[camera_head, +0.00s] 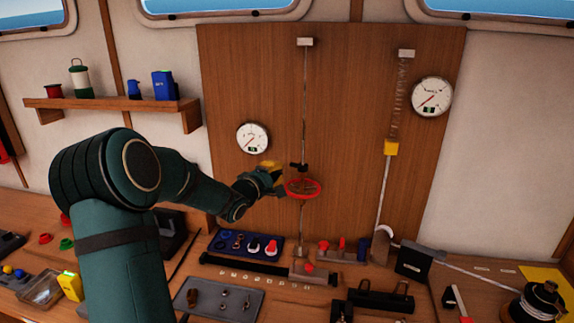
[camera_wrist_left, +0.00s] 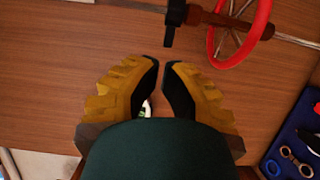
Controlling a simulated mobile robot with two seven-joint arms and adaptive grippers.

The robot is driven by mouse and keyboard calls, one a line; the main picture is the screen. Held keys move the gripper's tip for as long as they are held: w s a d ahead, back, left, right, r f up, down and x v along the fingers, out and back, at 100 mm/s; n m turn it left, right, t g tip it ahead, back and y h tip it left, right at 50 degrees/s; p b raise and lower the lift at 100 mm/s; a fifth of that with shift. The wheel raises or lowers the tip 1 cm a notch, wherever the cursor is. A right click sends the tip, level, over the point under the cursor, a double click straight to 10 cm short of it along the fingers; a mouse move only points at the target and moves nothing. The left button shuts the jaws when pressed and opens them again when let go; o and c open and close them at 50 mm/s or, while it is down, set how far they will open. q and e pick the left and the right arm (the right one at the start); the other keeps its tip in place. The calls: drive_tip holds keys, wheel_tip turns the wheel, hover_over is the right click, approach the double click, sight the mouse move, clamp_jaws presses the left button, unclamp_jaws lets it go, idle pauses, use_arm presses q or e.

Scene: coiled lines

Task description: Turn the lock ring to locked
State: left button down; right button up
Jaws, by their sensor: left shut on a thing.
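The lock ring appears to be the dark collar with a black tab (camera_head: 299,167) on the vertical rod, just above the red handwheel (camera_head: 303,188). In the left wrist view the black tab (camera_wrist_left: 170,28) points toward my fingers, and the red handwheel (camera_wrist_left: 240,35) is beside it. My left gripper (camera_head: 279,170) reaches in from the left, its yellow-backed fingers (camera_wrist_left: 163,66) close together at the tab's end. The ring's markings cannot be read. My right gripper is not in view.
A round gauge (camera_head: 252,138) is on the wooden panel (camera_head: 350,90) left of the rod. A blue tray (camera_head: 228,241) with small parts and a grey tray (camera_head: 215,303) lie on the bench below.

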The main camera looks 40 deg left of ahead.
sight(299, 166)
use_arm(q)
drive_tip(key=w, duration=0.5)
drive_tip(key=shift+w+a, duration=0.35)
drive_tip(key=shift+a, duration=0.05)
drive_tip(key=shift+w+a+r+p, duration=0.15)
drive_tip(key=shift+w+a+p, duration=0.2)
drive_tip(key=shift+p, duration=0.65)
drive_tip(key=shift+w+a+p, duration=0.15)
drive_tip(key=shift+w+p, duration=0.3)
drive_tip(key=shift+w, duration=0.15)
